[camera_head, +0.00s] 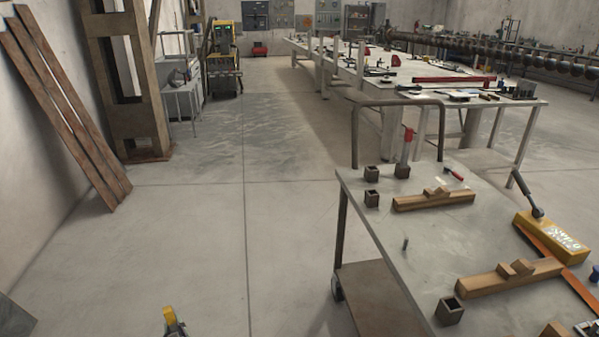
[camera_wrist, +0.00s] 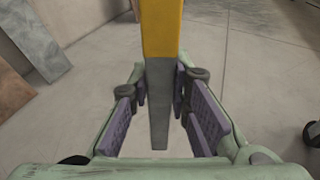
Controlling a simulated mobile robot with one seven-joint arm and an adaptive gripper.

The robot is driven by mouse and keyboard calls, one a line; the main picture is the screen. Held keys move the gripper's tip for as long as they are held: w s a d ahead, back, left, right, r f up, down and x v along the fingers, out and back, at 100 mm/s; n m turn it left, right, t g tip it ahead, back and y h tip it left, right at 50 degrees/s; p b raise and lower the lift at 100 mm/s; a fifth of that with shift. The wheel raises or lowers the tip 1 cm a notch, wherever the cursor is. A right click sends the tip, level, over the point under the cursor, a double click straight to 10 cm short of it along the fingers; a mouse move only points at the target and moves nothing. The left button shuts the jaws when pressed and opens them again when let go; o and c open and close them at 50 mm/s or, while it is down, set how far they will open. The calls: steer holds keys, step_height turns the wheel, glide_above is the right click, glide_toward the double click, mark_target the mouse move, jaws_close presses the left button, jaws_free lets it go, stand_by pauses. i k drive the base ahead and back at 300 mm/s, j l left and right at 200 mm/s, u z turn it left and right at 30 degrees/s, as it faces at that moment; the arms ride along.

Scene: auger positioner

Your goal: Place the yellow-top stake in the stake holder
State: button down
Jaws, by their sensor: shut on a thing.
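The yellow-top stake (camera_head: 169,314) shows at the bottom of the head view, left of the table, with its yellow end up. My gripper (camera_head: 176,329) is around it, mostly cut off by the frame edge. In the wrist view the stake's yellow part (camera_wrist: 162,28) and its grey lower part (camera_wrist: 159,105) lie between the purple finger pads of my gripper (camera_wrist: 160,82), which is shut on it. Small dark square holders stand on the table: two at the far left corner (camera_head: 370,170) (camera_head: 371,199) and one at the near edge (camera_head: 449,311), all apparently empty. Another holder (camera_head: 402,172) has a red-top stake (camera_head: 408,145) upright in it.
Wooden planks (camera_head: 65,105) lean on the left wall. The floor (camera_head: 215,235) between is clear.

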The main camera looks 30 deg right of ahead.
mark_target(369, 178)
steer(key=i+j+z, duration=0.1)
steer(key=z, duration=0.25)
steer(key=i+j+z, duration=0.15)
steer(key=z, duration=0.2)
steer(key=i+j+z, duration=0.2)
steer(key=z, duration=0.15)
steer(key=i+j+z, duration=0.35)
steer(key=j+z, duration=0.35)
steer(key=i+j, duration=0.05)
